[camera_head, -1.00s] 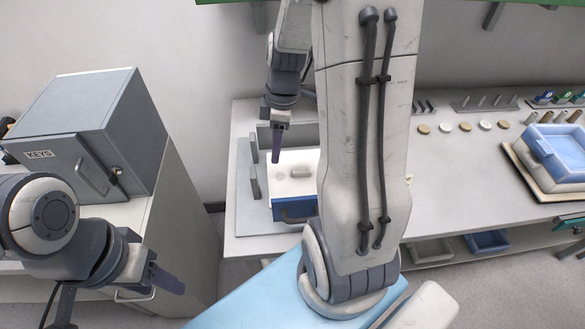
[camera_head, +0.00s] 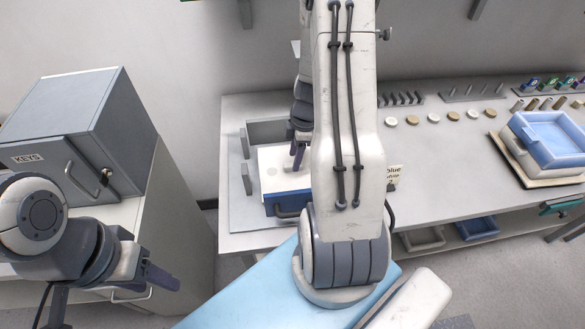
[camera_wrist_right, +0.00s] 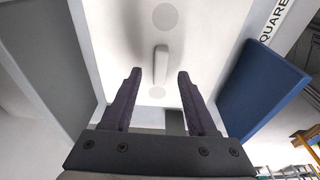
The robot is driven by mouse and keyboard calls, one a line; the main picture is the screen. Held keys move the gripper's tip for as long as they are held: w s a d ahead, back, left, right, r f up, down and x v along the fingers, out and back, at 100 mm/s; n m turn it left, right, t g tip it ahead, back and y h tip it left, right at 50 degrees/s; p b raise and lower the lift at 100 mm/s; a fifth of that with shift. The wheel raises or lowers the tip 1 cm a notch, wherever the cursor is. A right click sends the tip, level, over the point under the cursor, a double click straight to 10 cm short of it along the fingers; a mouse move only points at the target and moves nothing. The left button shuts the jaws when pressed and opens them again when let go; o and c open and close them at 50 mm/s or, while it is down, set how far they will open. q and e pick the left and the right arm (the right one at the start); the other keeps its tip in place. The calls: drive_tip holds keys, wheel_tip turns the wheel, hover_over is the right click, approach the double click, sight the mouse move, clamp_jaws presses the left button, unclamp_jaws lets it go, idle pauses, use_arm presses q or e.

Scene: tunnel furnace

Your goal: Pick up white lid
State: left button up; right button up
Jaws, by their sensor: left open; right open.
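The white lid (camera_head: 270,171) is a flat white panel on top of a blue-fronted box on the bench, partly hidden by my right arm in the head view. My right gripper (camera_head: 298,158) is over the lid. In the wrist view the right gripper (camera_wrist_right: 159,76) is open, its two fingers apart on either side of the handle's near end, with nothing gripped. My left gripper (camera_head: 162,277) is open and empty at lower left, far from the lid.
A grey key cabinet (camera_head: 75,135) stands on the left cabinet. Grey upright blocks (camera_head: 246,178) flank the lid on its left and behind. A blue tray (camera_head: 552,138), a row of discs and racks lie on the bench at right.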

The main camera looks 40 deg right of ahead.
wheel_tip(320, 180, down, 2)
drive_tip(key=shift+w+a+f, duration=0.1)
drive_tip(key=shift+f, duration=0.05)
clamp_jaws()
idle(1.4)
